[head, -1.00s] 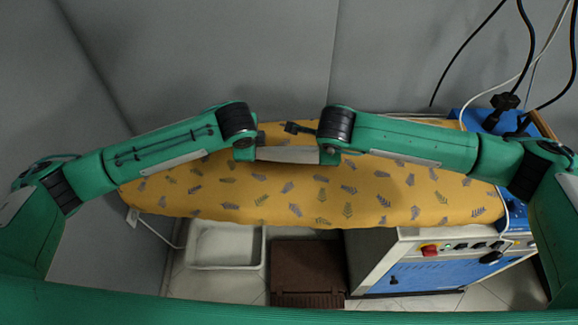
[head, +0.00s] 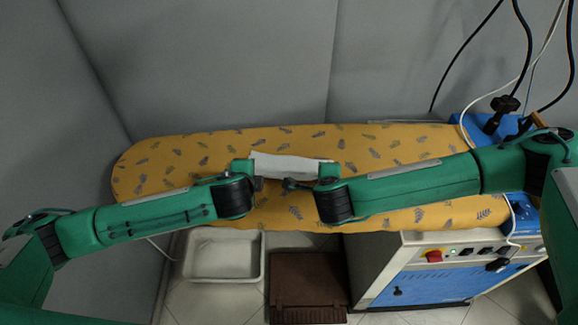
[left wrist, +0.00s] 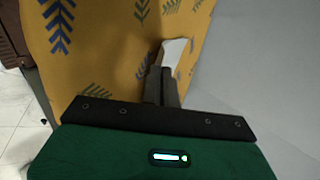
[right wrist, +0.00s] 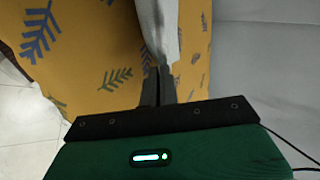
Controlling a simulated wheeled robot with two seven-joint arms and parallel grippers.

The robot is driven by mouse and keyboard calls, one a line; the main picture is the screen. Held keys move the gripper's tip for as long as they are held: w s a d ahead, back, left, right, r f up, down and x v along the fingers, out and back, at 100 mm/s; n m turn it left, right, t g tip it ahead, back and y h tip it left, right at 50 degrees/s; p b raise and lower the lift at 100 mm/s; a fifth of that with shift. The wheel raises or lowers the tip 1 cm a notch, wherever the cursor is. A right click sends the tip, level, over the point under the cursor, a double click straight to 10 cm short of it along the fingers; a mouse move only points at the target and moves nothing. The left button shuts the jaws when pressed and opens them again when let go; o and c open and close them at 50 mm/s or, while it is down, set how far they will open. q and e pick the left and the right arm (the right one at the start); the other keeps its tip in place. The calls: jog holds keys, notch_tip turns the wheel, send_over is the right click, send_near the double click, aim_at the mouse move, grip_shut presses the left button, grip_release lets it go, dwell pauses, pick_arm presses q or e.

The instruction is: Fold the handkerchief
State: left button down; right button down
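The handkerchief (head: 290,166) is a narrow white strip over the middle of the yellow leaf-patterned ironing board (head: 190,155). It spans between my two grippers. My left gripper (head: 247,168) is at its left end; in the left wrist view its fingers are closed together on the white cloth (left wrist: 174,50). My right gripper (head: 327,170) is at its right end; in the right wrist view its fingers are closed on the cloth (right wrist: 160,30). I cannot tell whether the cloth touches the board. The held edges are partly hidden by the grippers.
A blue and white machine with a control panel (head: 450,252) stands under the board's right part. A blue unit with a black knob (head: 503,103) and hanging cables is at the right end. A white tray (head: 222,277) and brown box (head: 307,285) are below. Grey walls close the back.

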pick_arm(q)
jog(key=shift+s+f+t, duration=0.25)
jog(key=shift+f+t, duration=0.05)
jog(key=shift+f, duration=0.1)
pick_arm(e)
jog(key=shift+s+a+f+t, duration=0.3)
jog(key=shift+s+a+f, duration=0.05)
jog(key=shift+s+a, duration=0.1)
pick_arm(q)
jog(key=shift+s+f+b, duration=0.15)
jog(key=shift+s+b, duration=0.1)
jog(key=shift+b, duration=0.1)
pick_arm(e)
jog(key=shift+d+f, duration=0.2)
jog(key=shift+d, duration=0.2)
pick_arm(q)
jog(key=c, duration=1.3)
grip_release()
pick_arm(e)
jog(key=c, duration=1.3)
grip_release()
jog(key=shift+s, duration=0.1)
